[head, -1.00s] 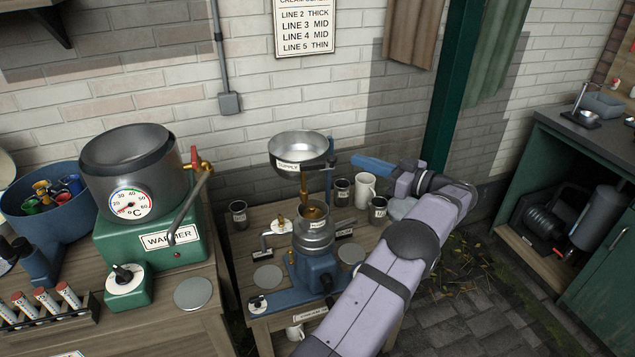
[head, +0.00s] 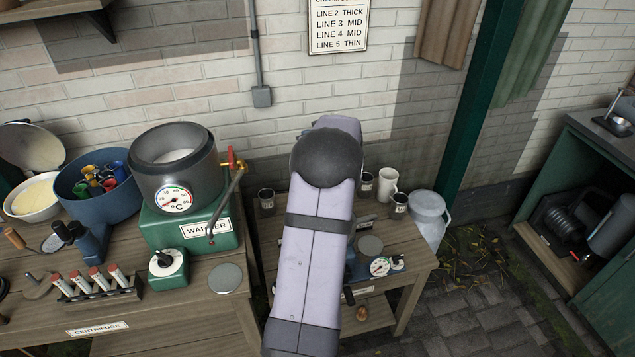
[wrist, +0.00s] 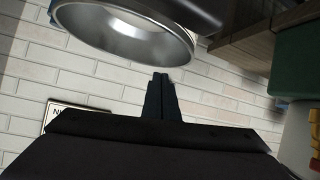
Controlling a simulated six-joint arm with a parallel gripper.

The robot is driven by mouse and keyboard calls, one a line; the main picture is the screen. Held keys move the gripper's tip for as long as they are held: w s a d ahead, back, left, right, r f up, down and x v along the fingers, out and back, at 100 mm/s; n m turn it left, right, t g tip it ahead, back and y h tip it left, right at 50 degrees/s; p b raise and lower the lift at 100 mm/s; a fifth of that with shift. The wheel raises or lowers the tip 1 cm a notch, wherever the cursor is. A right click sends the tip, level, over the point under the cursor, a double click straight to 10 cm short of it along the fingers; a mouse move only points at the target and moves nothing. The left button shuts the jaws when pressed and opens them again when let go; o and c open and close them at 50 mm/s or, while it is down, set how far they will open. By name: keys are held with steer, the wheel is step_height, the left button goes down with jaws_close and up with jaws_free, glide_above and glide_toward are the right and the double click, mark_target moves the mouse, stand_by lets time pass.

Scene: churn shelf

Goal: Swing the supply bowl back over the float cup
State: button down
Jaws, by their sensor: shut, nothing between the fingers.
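In the wrist view my gripper (wrist: 160,92) points up from the bottom, its dark fingers together and empty. Just beyond the fingertips is a round bowl with a bright silver rim and inside (wrist: 150,48) and a dark outer side; it looks like the supply bowl. A gap shows between fingertips and rim. In the head view my arm covers the supply bowl, the float cup and my gripper. Only part of the blue separator base (head: 358,268) shows to the right of the arm, so where the bowl stands over the cup cannot be told.
The warmer (head: 180,180), with its tap and lever (head: 228,200), stands close to the left of my arm. Dark cups (head: 266,200) (head: 400,203), a white mug (head: 388,182) and a grey can (head: 428,216) are around the small table. A brick wall (head: 200,80) is behind.

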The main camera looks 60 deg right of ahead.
steer(key=w+a+f+n+g+p, duration=0.2)
steer(key=w+a+f+n+g, duration=0.15)
steer(key=a, duration=0.55)
steer(key=s+a+r+m+g+p, duration=0.2)
steer(key=s+a+m+g+p, duration=0.1)
steer(key=s+a+m+g, duration=0.55)
steer(key=s+d+f+m+p, duration=0.1)
steer(key=s+d+f+p, duration=0.2)
steer(key=d+f, duration=0.4)
steer(key=shift+s+d+f+m+p, duration=0.25)
steer(key=shift+s+f+m+p, duration=0.15)
steer(key=shift+f, duration=0.4)
